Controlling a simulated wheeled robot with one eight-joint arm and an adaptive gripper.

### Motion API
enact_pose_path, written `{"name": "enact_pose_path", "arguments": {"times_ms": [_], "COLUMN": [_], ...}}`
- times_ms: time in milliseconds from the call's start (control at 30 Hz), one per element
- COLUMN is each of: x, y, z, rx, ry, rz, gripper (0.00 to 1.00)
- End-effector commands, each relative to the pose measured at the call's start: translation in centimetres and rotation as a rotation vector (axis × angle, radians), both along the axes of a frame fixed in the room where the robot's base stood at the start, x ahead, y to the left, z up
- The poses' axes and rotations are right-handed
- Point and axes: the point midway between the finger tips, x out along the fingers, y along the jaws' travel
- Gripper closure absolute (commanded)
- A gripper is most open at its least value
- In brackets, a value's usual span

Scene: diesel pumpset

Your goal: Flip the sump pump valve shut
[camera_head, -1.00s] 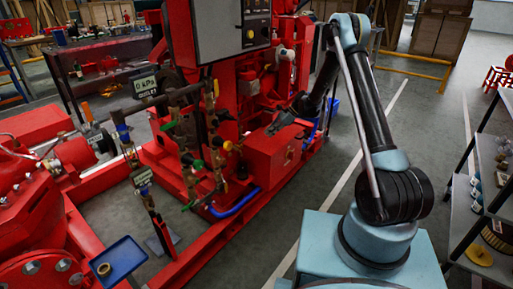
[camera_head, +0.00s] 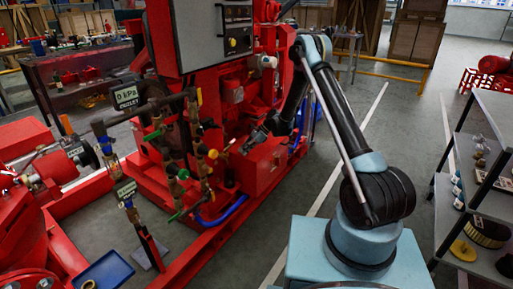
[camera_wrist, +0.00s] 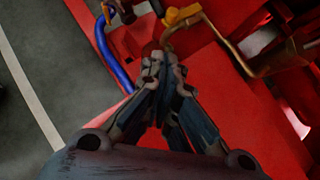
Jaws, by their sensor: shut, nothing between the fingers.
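Several small valves with coloured handles sit on the brass pipework left of my gripper. No label shows which is the sump pump valve. A yellow handle (camera_head: 229,146) is nearest my gripper (camera_head: 246,148) in the head view, just left of its tips. In the wrist view a yellow handle (camera_wrist: 182,14) on a pipe lies beyond the shut fingertips of my gripper (camera_wrist: 162,62), with a gap in the picture. Whether they touch cannot be told. Green handles (camera_head: 183,174) sit lower left. My gripper is shut and empty, above a red box (camera_head: 262,168).
A blue hose (camera_head: 228,211) curves beside the red base frame; it also shows in the wrist view (camera_wrist: 108,50). A grey control panel (camera_head: 215,35) stands above the pipework. A shelf rack (camera_head: 480,190) stands at right. The floor between is clear.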

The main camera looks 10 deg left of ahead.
Motion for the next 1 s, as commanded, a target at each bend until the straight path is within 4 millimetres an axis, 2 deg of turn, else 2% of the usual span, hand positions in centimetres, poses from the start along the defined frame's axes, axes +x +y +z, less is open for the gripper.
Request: {"name": "enact_pose_path", "arguments": {"times_ms": [67,300,600,767,800,867,1000], "x": [-0.4,-1.5,-1.8,-1.8,-1.7,-1.7,-2.1], "y": [0.9,3.7,4.5,4.5,0.0,2.3,4.7], "z": [-1.0,-0.9,-0.8,-0.8,-0.8,-0.9,-0.8], "rx": [0.001,0.0,0.0,0.0,-0.001,0.0,0.001], "ry": [-0.001,-0.001,-0.001,-0.001,0.0,0.001,-0.001], "rz": [0.001,0.001,-0.001,-0.001,-0.008,-0.004,-0.006], "gripper": [1.0,1.0,1.0,1.0,1.0,1.0,1.0]}}
